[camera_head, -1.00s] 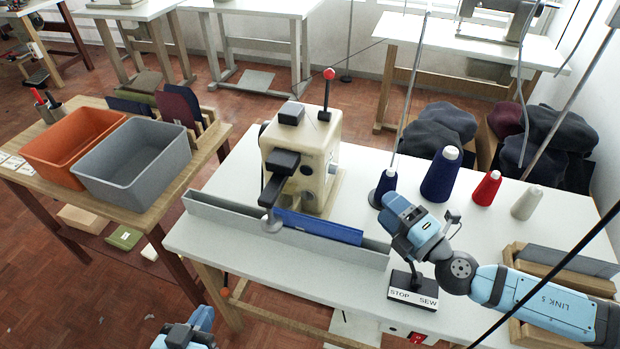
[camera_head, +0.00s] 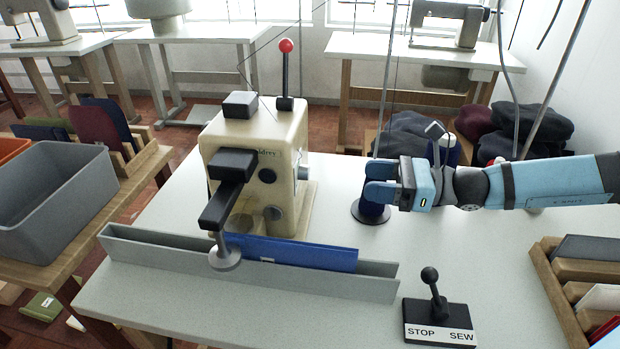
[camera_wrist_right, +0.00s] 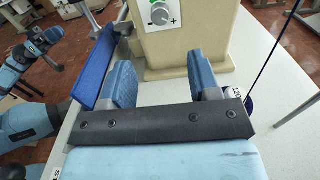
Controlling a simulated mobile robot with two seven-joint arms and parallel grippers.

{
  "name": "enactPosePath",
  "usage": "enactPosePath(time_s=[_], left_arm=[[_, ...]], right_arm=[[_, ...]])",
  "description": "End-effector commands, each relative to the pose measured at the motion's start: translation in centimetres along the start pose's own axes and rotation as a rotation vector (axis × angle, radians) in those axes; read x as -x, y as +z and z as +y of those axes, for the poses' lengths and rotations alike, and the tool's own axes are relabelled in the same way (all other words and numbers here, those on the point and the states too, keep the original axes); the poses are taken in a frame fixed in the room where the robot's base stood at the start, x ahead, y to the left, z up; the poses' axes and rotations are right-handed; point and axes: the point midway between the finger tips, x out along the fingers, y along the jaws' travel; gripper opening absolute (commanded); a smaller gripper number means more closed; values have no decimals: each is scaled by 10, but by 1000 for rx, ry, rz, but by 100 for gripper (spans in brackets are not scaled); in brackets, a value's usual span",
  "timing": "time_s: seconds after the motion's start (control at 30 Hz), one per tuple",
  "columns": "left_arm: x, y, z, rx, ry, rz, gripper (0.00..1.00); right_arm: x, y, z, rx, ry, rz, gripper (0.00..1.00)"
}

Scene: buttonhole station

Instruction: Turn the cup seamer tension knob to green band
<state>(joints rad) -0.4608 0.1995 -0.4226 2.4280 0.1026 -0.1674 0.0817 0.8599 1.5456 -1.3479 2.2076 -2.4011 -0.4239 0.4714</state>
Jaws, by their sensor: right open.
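The cream cup seamer (camera_head: 285,140) stands on the white table. In the right wrist view its side face carries the tension knob (camera_wrist_right: 160,15), a round dial with a green mark above minus and plus signs, partly cut off by the top edge. In the head view that face is seen edge-on and I cannot make out the dial. My right gripper (camera_head: 379,182) is open and empty, right of the seamer and apart from it, fingers pointing at it. In the right wrist view its fingers (camera_wrist_right: 163,78) sit below the knob. My left arm shows at the wrist view's left; its jaws are unclear.
A grey rail (camera_head: 165,250) with a blue strip (camera_head: 300,252) runs along the front. A thread cone stand (camera_head: 372,211) is close beside my right gripper. A STOP/SEW lever (camera_head: 432,290) and a wooden rack (camera_head: 560,290) stand front right. Table between seamer and cone is clear.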

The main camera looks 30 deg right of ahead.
Motion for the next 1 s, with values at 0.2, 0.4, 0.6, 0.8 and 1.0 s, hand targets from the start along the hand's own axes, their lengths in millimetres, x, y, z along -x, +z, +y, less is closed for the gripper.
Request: enactPosePath(time_s=[0.2,0.4,0.6,0.8,1.0], left_arm=[[2,27,-5,6,5,-72,0],[4,49,-8,10,11,-148,0],[6,59,-9,10,15,-191,0],[6,62,-9,11,16,-205,0],[6,61,-9,11,16,-205,0]], right_arm=[[-50,-4,1,1,4,-6,56],[-88,-4,1,-2,4,-4,56],[-108,-2,0,-1,1,-2,56],[-114,0,0,-1,0,-1,56],[-113,0,0,-1,0,-1,52]])
